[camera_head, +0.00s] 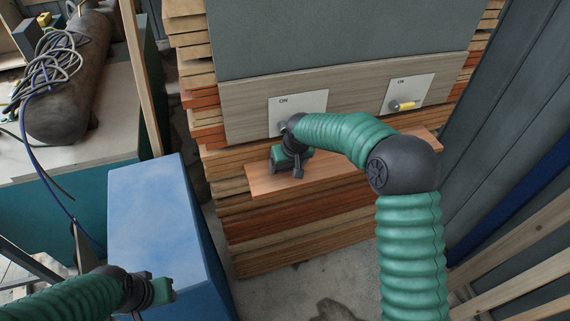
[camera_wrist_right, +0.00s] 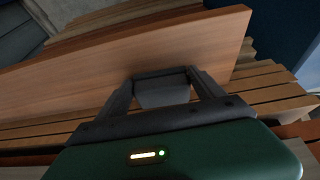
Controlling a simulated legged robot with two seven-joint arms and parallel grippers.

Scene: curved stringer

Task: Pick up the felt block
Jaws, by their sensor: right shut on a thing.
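My right gripper (camera_head: 298,171) is at the left part of the wooden ledge (camera_head: 350,167), below the ON card. In the right wrist view, its dark fingers are shut on a small grey block (camera_wrist_right: 162,92), which I take to be the felt block. The block sits between both fingers, over or against the ledge; I cannot tell whether it touches the wood. In the head view the block is hidden by the gripper. My left gripper (camera_head: 160,291) is at the lower left, over the blue box's edge, away from the ledge; its jaws are unclear.
Above the ledge, a wooden board carries an ON card (camera_head: 305,104) and a second card (camera_head: 415,88) with a yellow-tipped peg (camera_head: 406,105). Stacked planks stand behind and below. A blue box (camera_head: 150,195) stands left. A bench (camera_head: 90,130) holds a brown cylinder and cables.

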